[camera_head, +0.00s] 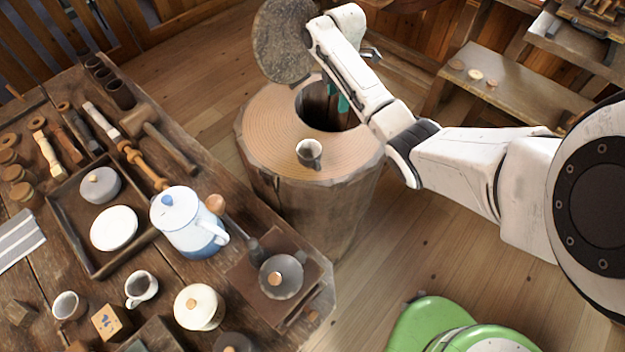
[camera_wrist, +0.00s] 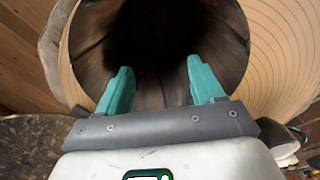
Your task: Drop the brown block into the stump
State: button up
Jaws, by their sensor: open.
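The stump (camera_head: 262,125) stands on the floor with a round, dark hollow in its top. It also fills much of the wrist view (camera_wrist: 278,45). My gripper (camera_wrist: 158,75) is open, its teal fingers apart with nothing between them, pointing into the hollow. In the head view one teal finger (camera_head: 342,100) shows at the hollow, partly behind my arm. The inside of the hollow is too dark to tell what lies in it.
A round bark-edged slab (camera_head: 283,40) leans at the hollow's back. The table (camera_head: 225,165) at left is crowded with a teapot (camera_head: 187,222), a tray (camera_head: 75,238), tools and cups. A bench (camera_head: 510,85) stands at right.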

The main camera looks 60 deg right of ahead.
notch_tip(320, 180, up, 11)
jog(key=p, duration=0.3)
dwell(0.4)
jog(key=shift+f, duration=0.15)
dwell(0.3)
